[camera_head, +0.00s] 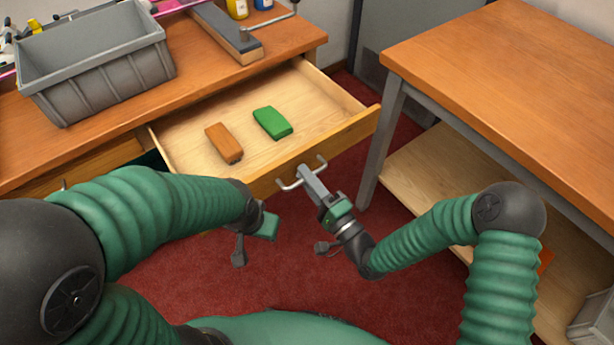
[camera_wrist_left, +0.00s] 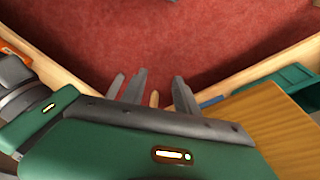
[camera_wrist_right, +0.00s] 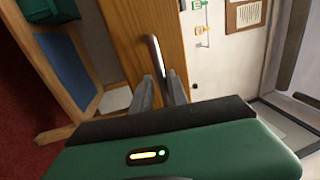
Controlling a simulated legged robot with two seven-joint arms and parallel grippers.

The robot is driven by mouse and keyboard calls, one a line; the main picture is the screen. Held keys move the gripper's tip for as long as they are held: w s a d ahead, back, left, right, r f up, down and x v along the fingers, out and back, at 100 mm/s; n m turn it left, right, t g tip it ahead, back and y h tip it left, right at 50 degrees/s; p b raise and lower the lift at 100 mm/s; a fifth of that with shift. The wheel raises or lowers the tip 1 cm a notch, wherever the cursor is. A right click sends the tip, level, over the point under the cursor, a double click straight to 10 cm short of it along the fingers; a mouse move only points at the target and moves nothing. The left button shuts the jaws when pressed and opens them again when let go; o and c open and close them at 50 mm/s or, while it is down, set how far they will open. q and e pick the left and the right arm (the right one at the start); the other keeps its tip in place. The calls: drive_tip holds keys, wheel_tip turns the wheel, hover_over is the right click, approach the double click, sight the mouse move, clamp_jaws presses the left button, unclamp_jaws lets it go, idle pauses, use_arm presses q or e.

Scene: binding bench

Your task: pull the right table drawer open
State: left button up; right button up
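The right table drawer (camera_head: 190,122) stands pulled out from the wooden bench, its pale inside showing. Its metal bar handle (camera_head: 290,185) is on the front panel, and it also shows in the right wrist view (camera_wrist_right: 153,48). My right gripper (camera_head: 306,172) is at the handle, with its fingers closed around the bar; in the right wrist view the fingers (camera_wrist_right: 160,88) lie on either side of it. My left gripper (camera_wrist_left: 157,85) has its fingers apart with nothing held, low in front of the bench and left of the handle.
An orange-brown block (camera_head: 224,142) and a green block (camera_head: 272,122) lie in the drawer. A grey bin (camera_head: 95,65) stands on the bench top (camera_head: 35,145). A second table (camera_head: 500,70) with a lower shelf is close on the right. Red carpet (camera_head: 300,285) lies below.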

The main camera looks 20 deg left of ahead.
drive_tip(key=p+v, duration=0.2)
drive_tip(key=v, duration=1.5)
